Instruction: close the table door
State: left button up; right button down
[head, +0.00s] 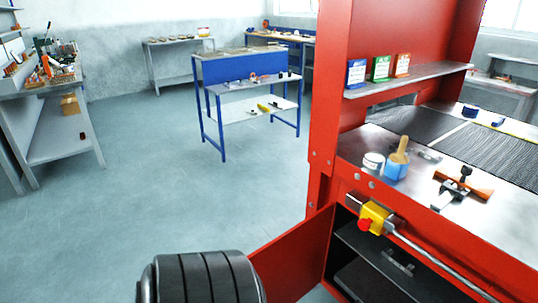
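The table is a large red frame with a metal top (455,212) and a dark mesh belt on the right. Its red door (293,258) stands open at the lower middle, swung out to the left of the cabinet opening. The dark cabinet interior (375,262) shows a shelf inside. The lower part of the door is cut off by the picture edge. A black ribbed part of my own arm shows at the bottom, in front of the door's left end and hiding it. I see neither gripper's fingers, and I cannot tell whether my arm touches the door.
A yellow box with a red button (374,218) and a metal rail sit above the cabinet opening. A blue cup (396,169), a white tin (373,162) and tools stand on the top. A blue trolley (246,98) stands farther back. The floor (180,195) left of the door is clear.

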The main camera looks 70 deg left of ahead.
aim_at(291, 265)
jog(key=k+j, duration=0.1)
jog(key=j, duration=0.35)
jog(key=k+j, duration=0.15)
jog(key=j, duration=0.25)
jog(key=k+j, duration=0.1)
jog(key=j, duration=0.35)
jog(key=k+j, duration=0.1)
jog(key=j, duration=0.35)
jog(key=k+j, duration=0.15)
jog(key=j, duration=0.3)
jog(key=k+j, duration=0.1)
jog(key=j, duration=0.3)
jog(key=k+j, duration=0.15)
jog(key=j, duration=0.3)
jog(key=k+j, duration=0.1)
jog(key=j, duration=0.35)
jog(key=z, duration=0.05)
